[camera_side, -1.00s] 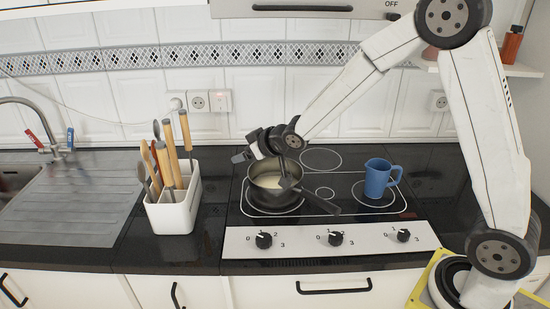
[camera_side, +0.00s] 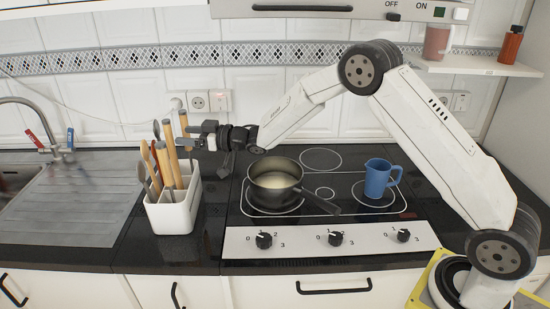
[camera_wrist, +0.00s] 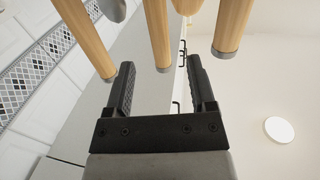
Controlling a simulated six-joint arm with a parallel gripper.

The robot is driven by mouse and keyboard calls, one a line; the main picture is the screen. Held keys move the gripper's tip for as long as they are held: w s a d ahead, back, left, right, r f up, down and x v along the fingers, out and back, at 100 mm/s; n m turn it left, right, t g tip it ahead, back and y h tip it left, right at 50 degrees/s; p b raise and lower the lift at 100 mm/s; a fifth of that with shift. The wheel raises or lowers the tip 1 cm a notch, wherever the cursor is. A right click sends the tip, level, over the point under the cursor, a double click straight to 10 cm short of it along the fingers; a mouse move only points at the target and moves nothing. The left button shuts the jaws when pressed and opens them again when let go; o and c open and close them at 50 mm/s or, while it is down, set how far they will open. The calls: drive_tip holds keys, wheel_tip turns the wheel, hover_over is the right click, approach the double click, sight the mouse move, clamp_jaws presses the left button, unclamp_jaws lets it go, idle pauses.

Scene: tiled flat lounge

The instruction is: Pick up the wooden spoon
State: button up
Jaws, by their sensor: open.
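A wooden spoon (camera_side: 147,156) stands bowl-up at the left of the white utensil holder (camera_side: 172,218), its lower part hidden inside. Wooden-handled utensils stand beside it, one with a thick handle (camera_side: 171,153). My gripper (camera_side: 186,139) is at the right side of the handles, level with their upper parts and above the holder's rim. In the wrist view my gripper (camera_wrist: 160,78) is open with nothing clamped. Several round wooden handles (camera_wrist: 158,35) show just beyond the fingers; I cannot tell which, if any, is the spoon.
A dark pot (camera_side: 275,185) sits on the black hob (camera_side: 325,195) to the right of the holder. A blue mug (camera_side: 378,179) stands further right. The sink and its tap (camera_side: 45,125) are at the left. The drainboard (camera_side: 70,205) is bare.

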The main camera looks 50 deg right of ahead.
sight(172, 135)
drive_tip(key=shift+x, duration=1.15)
drive_tip(key=shift+x, duration=2.6)
drive_tip(key=shift+f, duration=0.15)
clamp_jaws()
